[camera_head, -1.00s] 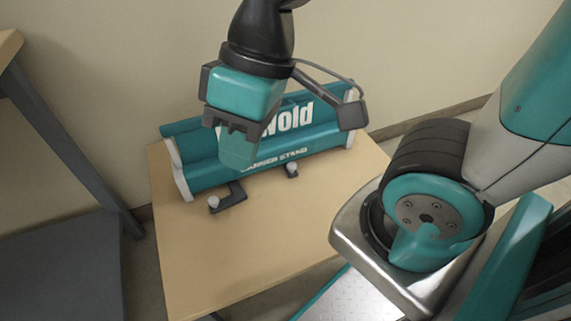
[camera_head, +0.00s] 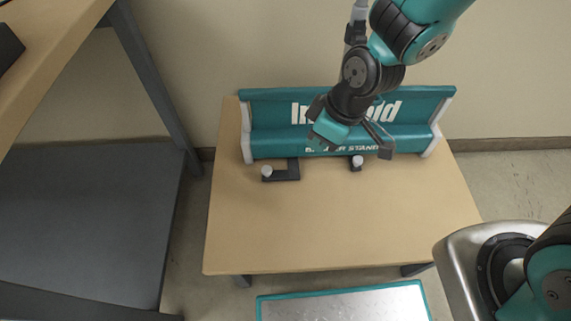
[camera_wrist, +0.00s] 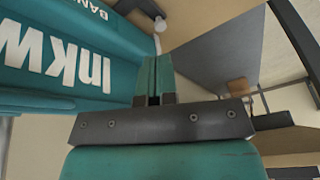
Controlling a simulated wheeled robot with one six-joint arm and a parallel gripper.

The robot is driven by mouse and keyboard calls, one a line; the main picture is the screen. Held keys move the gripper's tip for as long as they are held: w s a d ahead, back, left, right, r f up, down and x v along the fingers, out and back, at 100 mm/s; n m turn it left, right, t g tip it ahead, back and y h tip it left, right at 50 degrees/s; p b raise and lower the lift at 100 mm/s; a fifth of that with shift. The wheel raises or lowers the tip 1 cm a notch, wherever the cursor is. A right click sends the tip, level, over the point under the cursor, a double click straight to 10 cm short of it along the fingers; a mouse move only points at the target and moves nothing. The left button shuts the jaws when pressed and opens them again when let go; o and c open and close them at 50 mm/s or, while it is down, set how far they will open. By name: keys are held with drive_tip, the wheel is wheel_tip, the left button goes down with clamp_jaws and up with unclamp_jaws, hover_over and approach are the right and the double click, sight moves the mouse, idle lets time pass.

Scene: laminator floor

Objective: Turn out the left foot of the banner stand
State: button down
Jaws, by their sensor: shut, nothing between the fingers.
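The teal banner stand (camera_head: 275,118) with white end caps lies along the back of a wooden table. Its left foot (camera_head: 284,175) is a dark L-shaped bar at the front edge, with a pale knob at its left end. The bar's long part runs roughly along the stand. A foot with a pale knob also shows in the wrist view (camera_wrist: 160,24), beyond the fingertips. The right foot (camera_head: 357,163) shows as a short dark piece with a knob. My gripper (camera_head: 320,140) is shut and empty, in front of the lettering, above and right of the left foot. It also shows in the wrist view (camera_wrist: 154,75).
The wooden table top (camera_head: 330,230) is clear in front of the stand. A grey shelf unit (camera_head: 80,220) with a wooden top stands to the left. A wall is close behind. A teal-edged metal plate (camera_head: 340,303) lies below the table's front edge.

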drive_tip(key=shift+n, duration=0.7)
drive_tip(key=b+x, duration=0.1)
drive_tip(key=x, duration=0.4)
drive_tip(key=d+x, duration=0.1)
drive_tip(key=x, duration=0.4)
drive_tip(key=b+x, duration=0.1)
drive_tip(key=x, duration=0.4)
drive_tip(key=shift+w+d+f+b, duration=0.25)
drive_tip(key=shift+f+b, duration=0.1)
drive_tip(key=shift+f, duration=0.3)
drive_tip(key=shift+w+a, duration=0.25)
drive_tip(key=shift+a, duration=0.35)
drive_tip(key=shift+w+a, duration=0.25)
drive_tip(key=shift+a, duration=0.35)
drive_tip(key=shift+w+a, duration=0.25)
drive_tip(key=shift+a, duration=0.3)
